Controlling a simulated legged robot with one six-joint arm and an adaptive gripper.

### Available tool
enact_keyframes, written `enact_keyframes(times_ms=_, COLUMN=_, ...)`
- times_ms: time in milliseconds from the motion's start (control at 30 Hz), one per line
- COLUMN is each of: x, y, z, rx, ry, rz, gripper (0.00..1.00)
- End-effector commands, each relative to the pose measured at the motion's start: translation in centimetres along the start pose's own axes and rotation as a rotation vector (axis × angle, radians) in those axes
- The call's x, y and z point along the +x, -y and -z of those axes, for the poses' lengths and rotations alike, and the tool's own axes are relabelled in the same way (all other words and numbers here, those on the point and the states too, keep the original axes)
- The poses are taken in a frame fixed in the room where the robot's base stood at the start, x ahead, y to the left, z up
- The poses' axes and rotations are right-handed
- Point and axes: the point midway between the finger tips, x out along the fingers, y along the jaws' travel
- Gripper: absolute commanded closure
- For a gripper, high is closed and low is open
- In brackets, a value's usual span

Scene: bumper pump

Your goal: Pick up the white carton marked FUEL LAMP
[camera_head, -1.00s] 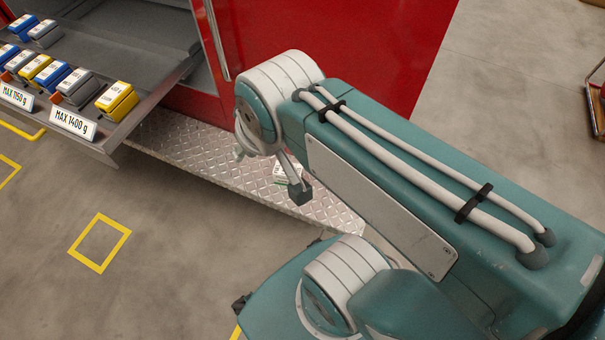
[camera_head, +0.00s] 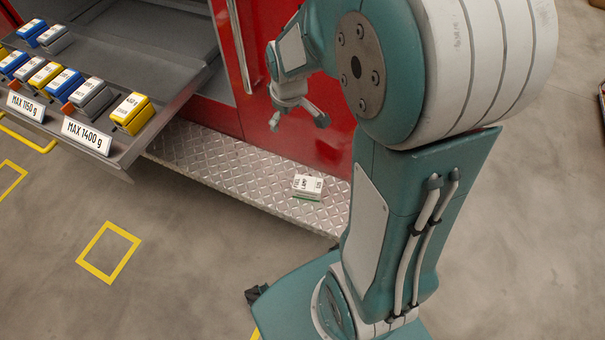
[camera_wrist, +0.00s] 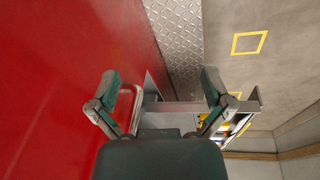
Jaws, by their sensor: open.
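The white carton (camera_head: 307,186) marked FUEL LAMP lies on the metal tread-plate step in the head view. It has dark print on top and a green strip along its lower front edge. My gripper (camera_head: 298,122) is open and empty, above and to the left of the carton in the picture, in front of the red cabinet. In the wrist view my gripper (camera_wrist: 157,90) shows two spread fingers with nothing between them. The carton is not visible in the wrist view.
The tread-plate step (camera_head: 236,172) runs along the red cabinet (camera_head: 315,133). An open drawer (camera_head: 144,125) juts out at left, holding several blue, grey and yellow blocks, with weight labels on its front.

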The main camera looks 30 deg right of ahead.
Motion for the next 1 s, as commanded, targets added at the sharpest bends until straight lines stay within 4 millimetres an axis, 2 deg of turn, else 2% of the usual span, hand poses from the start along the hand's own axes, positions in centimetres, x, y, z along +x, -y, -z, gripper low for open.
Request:
enact_keyframes(times_ms=33, x=2.2, y=-0.6, z=0.1, rx=-0.027, ry=0.023, rz=0.013, gripper=0.0)
enact_keyframes(times_ms=267, x=11.3, y=-2.6, z=-0.5, rx=-0.166, ry=0.086, rz=0.058, gripper=0.0)
enact_keyframes(times_ms=500, x=21.5, y=-3.3, z=-3.2, rx=-0.31, ry=0.14, rz=0.121, gripper=0.0)
enact_keyframes(times_ms=600, x=25.2, y=-3.2, z=-4.7, rx=-0.362, ry=0.155, rz=0.145, gripper=0.0)
enact_keyframes(times_ms=733, x=28.5, y=-2.9, z=-6.3, rx=-0.412, ry=0.166, rz=0.167, gripper=0.0)
enact_keyframes(times_ms=1000, x=31.6, y=-2.4, z=-7.5, rx=-0.439, ry=0.171, rz=0.18, gripper=0.0)
